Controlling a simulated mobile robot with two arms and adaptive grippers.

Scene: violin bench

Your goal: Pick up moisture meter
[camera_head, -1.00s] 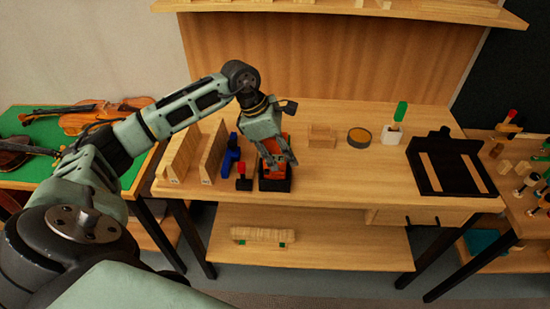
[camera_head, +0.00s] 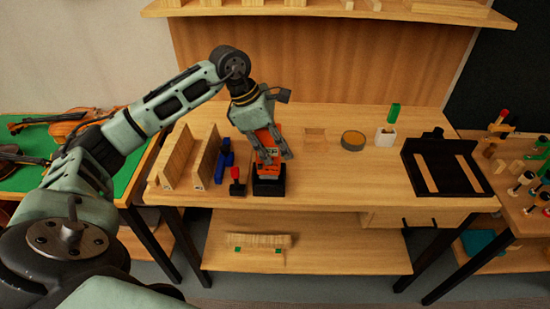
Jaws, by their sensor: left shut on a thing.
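The moisture meter (camera_head: 271,170) looks like an orange device. It stands upright at or just above a black holder (camera_head: 268,188) near the bench's front edge. My left gripper (camera_head: 274,158) reaches down from above and is shut on the orange body. Its fingers hide part of the meter. I cannot tell whether the meter's lower end is clear of the holder. My right gripper is not in view.
A small red-topped tool (camera_head: 236,175) and a blue clamp-like thing (camera_head: 224,163) stand close left of the holder, beside upright wooden boards (camera_head: 205,158). To the right are a round tin (camera_head: 353,140), a white cup (camera_head: 386,136) and a black tray (camera_head: 420,160).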

